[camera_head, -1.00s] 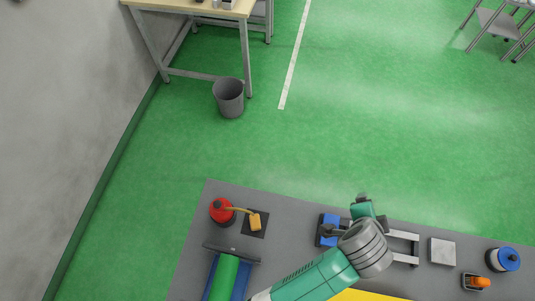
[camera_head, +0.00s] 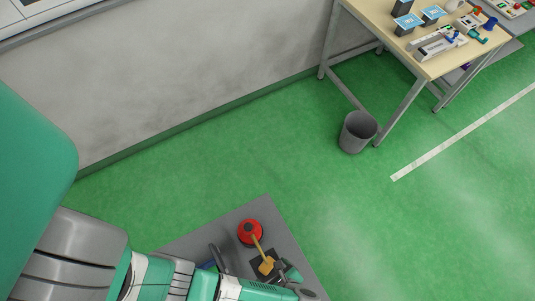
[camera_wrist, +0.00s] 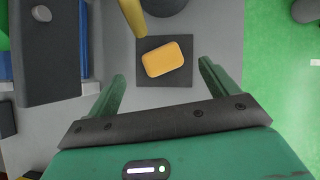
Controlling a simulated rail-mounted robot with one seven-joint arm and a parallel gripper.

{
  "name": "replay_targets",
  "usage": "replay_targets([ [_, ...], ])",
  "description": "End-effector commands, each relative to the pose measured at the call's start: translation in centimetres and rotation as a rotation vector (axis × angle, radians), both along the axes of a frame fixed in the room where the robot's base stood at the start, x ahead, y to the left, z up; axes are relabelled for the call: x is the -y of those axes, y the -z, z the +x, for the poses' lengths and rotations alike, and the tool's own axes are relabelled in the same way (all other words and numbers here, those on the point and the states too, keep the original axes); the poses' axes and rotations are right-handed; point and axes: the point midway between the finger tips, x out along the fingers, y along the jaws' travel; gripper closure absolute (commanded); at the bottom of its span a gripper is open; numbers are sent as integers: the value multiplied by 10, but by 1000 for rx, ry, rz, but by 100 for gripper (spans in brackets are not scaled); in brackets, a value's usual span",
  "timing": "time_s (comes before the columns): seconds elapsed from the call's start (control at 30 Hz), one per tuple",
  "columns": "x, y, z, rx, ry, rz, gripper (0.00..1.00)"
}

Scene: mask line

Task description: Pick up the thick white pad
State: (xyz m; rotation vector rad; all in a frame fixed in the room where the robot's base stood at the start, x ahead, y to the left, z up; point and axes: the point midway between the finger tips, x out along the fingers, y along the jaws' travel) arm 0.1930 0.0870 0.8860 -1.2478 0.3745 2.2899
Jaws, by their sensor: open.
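No thick white pad shows in the present views. My gripper (camera_wrist: 162,72) is open and empty in the wrist view. Its two green fingers are spread on either side of a dark square mat (camera_wrist: 150,78). A yellow-orange block (camera_wrist: 165,58) with rounded corners lies on that mat, between and just beyond the fingers. In the head view the yellow block (camera_head: 267,265) is close beside my gripper (camera_head: 287,273), which partly covers the mat. I cannot tell the height of the fingers above the block.
A red can (camera_head: 250,232) with a yellow spout stands next to the mat on the grey table (camera_head: 195,238). A dark grey part on blue (camera_wrist: 55,50) is at the left of the wrist view. A bin (camera_head: 358,131) and a wooden-topped bench (camera_head: 425,62) stand beyond open green floor.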

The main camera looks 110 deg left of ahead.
Motion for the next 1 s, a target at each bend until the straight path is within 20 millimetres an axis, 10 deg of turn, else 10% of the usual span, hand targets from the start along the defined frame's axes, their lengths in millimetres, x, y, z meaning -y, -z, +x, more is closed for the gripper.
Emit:
replay_targets([
  [0.57, -15, 43, -22, 2, 0, 0, 14],
  [0.8, -15, 43, -22, 2, 0, 0, 61],
  [1.0, -15, 43, -22, 2, 0, 0, 64],
])
